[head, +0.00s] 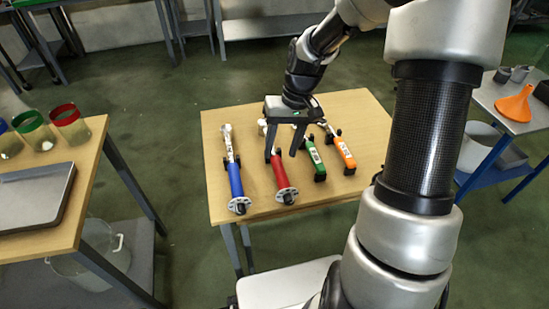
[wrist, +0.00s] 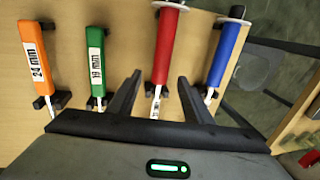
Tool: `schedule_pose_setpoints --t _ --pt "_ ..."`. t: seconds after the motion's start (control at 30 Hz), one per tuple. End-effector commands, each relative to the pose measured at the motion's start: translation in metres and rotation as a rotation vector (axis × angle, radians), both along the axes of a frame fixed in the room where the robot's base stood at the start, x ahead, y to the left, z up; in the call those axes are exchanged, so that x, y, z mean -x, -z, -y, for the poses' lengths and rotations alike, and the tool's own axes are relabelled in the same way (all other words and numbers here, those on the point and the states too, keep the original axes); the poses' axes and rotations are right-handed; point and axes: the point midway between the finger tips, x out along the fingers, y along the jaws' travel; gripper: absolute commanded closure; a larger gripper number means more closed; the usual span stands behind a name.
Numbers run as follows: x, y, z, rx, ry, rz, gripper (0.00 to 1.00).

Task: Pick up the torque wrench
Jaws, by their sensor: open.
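Several long-handled tools lie side by side on a wooden table (head: 340,107). One has a red handle (head: 280,172) with a ringed end, also in the wrist view (wrist: 166,47). Another has a blue handle (head: 235,179), at right in the wrist view (wrist: 227,52). A green tool (head: 313,153) is marked 19 mm and an orange one (head: 344,150) 24 mm. Which is the torque wrench is not labelled legibly. My gripper (head: 281,157) is open and empty over the red tool. In the wrist view its fingers (wrist: 159,75) point along either side of the red handle's inner end, apparently above it.
Black holders support the tools. A table at left holds a grey tray (head: 35,197) and coloured-rim beakers (head: 70,124). An orange funnel (head: 515,104) stands on a table at right. The near right part of the middle table is clear.

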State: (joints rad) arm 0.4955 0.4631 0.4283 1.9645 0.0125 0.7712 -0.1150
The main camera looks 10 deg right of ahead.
Motion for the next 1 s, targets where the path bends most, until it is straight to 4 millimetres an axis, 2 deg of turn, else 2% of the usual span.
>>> schedule_pose_setpoints --t 0.03,0.2,0.47,0.5,0.77,1.0 --pt "-0.001 0.011 -0.002 -0.002 -0.003 -0.004 0.54" --pt "-0.003 0.035 -0.008 -0.001 -0.002 -0.003 0.54" --pt "-0.004 0.040 -0.009 0.000 -0.001 -0.001 0.54" --pt "-0.004 0.040 -0.009 0.000 -0.001 -0.001 0.56" --pt "-0.004 0.040 -0.009 0.000 -0.001 -0.001 1.00" --pt "-0.005 0.039 -0.009 0.001 0.000 0.003 1.00"
